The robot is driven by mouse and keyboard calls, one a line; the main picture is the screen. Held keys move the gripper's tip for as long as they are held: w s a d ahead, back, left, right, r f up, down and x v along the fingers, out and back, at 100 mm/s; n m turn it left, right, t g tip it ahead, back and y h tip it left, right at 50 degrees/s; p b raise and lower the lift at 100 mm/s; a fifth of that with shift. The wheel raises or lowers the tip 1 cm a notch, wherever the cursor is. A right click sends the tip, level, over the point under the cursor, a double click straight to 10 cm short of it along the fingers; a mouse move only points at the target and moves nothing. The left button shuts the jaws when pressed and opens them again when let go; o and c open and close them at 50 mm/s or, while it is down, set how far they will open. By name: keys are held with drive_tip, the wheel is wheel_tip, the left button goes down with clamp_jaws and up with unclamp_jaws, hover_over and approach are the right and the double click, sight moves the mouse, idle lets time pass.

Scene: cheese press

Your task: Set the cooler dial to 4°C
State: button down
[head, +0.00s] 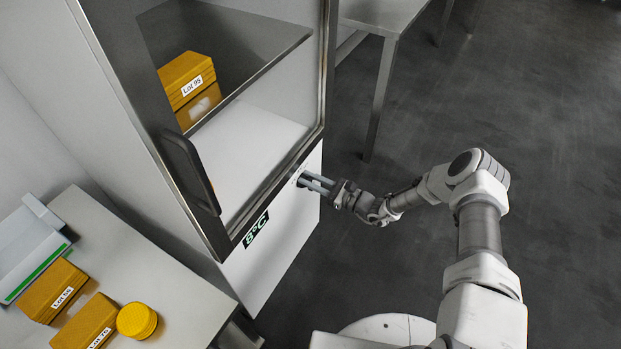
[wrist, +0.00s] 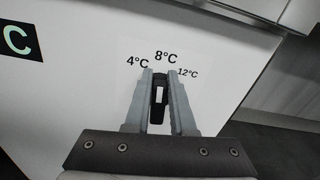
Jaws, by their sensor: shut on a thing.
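The cooler (head: 275,255) stands in front of me with a white lower panel. Its lit display (head: 256,230) reads 8°C in the head view, and the end of it shows at the left of the wrist view (wrist: 19,40). The black dial (wrist: 158,97) with a white mark is on the panel below the printed labels 4°C, 8°C and 12°C, and points up at 8°C. My gripper (wrist: 160,78) is shut on the dial, one finger on each side. In the head view my gripper (head: 306,182) reaches the panel's right part and hides the dial.
Behind the cooler's glass, cheese blocks labelled Lot 95 (head: 187,78) sit on a shelf. A black door handle (head: 190,172) sticks out above the display. A table (head: 190,300) at the lower left holds more cheese and a tray. The floor (head: 560,170) at right is clear.

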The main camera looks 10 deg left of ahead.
drive_tip(key=shift+s+a+f+n+p, duration=0.1)
drive_tip(key=shift+s+n+p, duration=0.15)
drive_tip(key=shift+n, duration=0.95)
drive_tip(key=shift+s+a+f+n+p, duration=0.1)
drive_tip(key=shift+s+f+n+p, duration=0.1)
drive_tip(key=shift+n, duration=1)
drive_tip(key=shift+s+f+n+p, duration=0.15)
drive_tip(key=shift+s+n, duration=0.1)
drive_tip(key=shift+n, duration=1.25)
drive_tip(key=c, duration=0.8)
unclamp_jaws()
drive_tip(key=shift+o, duration=0.2)
drive_tip(key=shift+d+r, duration=0.1)
drive_tip(key=p+v, duration=0.3)
drive_tip(key=v, duration=1.4)
drive_tip(key=shift+s, duration=0.15)
